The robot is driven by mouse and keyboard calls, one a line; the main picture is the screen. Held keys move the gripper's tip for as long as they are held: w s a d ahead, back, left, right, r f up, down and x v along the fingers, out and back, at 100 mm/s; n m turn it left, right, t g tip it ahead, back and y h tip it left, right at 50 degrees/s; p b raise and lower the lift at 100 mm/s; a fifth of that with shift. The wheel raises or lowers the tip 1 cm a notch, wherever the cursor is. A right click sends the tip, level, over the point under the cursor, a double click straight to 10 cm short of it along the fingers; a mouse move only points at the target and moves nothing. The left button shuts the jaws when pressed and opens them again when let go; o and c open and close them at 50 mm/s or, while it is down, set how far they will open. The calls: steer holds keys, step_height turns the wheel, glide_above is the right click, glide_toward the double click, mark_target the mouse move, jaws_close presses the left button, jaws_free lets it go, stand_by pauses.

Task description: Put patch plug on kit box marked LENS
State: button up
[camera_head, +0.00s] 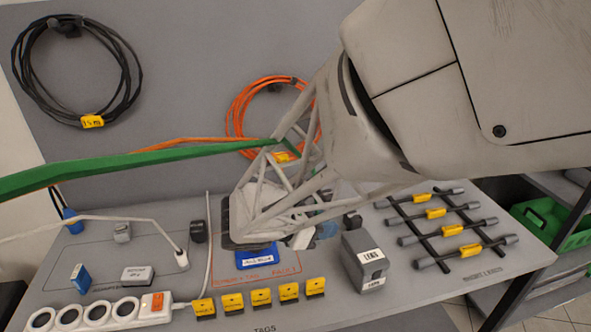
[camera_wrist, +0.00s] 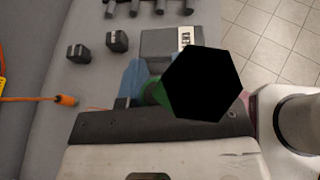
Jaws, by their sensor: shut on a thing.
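The grey kit box marked LENS (camera_head: 366,265) stands on the table, right of my gripper (camera_head: 308,237). It also shows in the wrist view (camera_wrist: 160,43), just beyond my fingers. My gripper is shut on a green piece with a black six-sided end, which looks like the patch plug (camera_wrist: 154,92). The black end covers part of the fingers and of the box's label side. My arm's truss hides most of the gripper and the held piece in the head view. I cannot tell whether the held piece touches the box.
A long green cable (camera_head: 130,167) runs from the left edge to behind my arm. A blue tray (camera_head: 258,257) lies left of the box; yellow tags (camera_head: 261,297) and a white power strip (camera_head: 110,314) are in front. A rack of grey rods (camera_head: 440,227) stands right of the box.

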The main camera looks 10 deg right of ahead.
steer(key=s+d+f+m+g, duration=0.2)
steer(key=s+d, duration=0.7)
steer(key=s, duration=0.5)
steer(key=shift+g, duration=0.3)
steer(key=shift+w+d, duration=0.1)
glide_above(371, 246)
steer(key=shift+f, duration=0.75)
steer(key=shift+f, duration=0.1)
steer(key=shift+f, duration=1.65)
steer(key=shift+f, duration=0.15)
steer(key=o, duration=0.9)
